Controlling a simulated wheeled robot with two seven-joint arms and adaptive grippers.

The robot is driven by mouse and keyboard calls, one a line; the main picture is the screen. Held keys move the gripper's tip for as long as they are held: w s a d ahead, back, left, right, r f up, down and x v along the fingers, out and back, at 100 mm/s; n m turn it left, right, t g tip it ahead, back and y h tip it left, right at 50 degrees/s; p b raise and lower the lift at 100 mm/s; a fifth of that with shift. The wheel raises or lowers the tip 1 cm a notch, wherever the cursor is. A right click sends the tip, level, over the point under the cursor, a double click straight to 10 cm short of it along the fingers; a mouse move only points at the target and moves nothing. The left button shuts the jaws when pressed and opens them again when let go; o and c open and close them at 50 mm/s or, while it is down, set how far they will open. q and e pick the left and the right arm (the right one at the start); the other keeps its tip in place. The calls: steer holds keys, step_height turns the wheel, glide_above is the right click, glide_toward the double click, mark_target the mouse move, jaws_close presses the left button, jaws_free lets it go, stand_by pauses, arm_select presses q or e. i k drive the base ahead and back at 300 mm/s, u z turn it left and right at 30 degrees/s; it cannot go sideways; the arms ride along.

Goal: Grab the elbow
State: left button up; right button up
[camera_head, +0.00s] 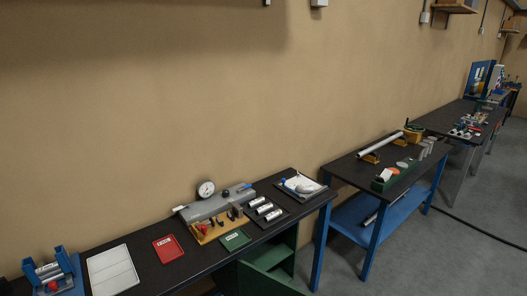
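I cannot make out the elbow with certainty; the parts on the benches are small at this distance. On the far bench (457,116) sit several small metal and red parts (467,129), too small to tell apart. On the middle bench (343,167) a long silver pipe (380,146) lies on yellow supports. Neither of my grippers shows in the head view.
The near bench (146,256) holds a blue fixture (71,284), a white panel (112,270), a red tray (168,248), a gauge (205,189), a green tray (235,239) and silver cylinders (265,208). Grey floor (450,240) is open at right; a black cable (480,229) crosses it.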

mark_target(301, 189)
steer(key=z, duration=0.35)
steer(key=k, duration=0.95)
steer(key=z, duration=1.25)
steer(key=i, duration=1.95)
steer(key=u, duration=0.4)
steer(key=i, duration=1.15)
steer(key=u, duration=1.7)
steer(key=i, duration=0.85)
steer(key=u, duration=0.7)
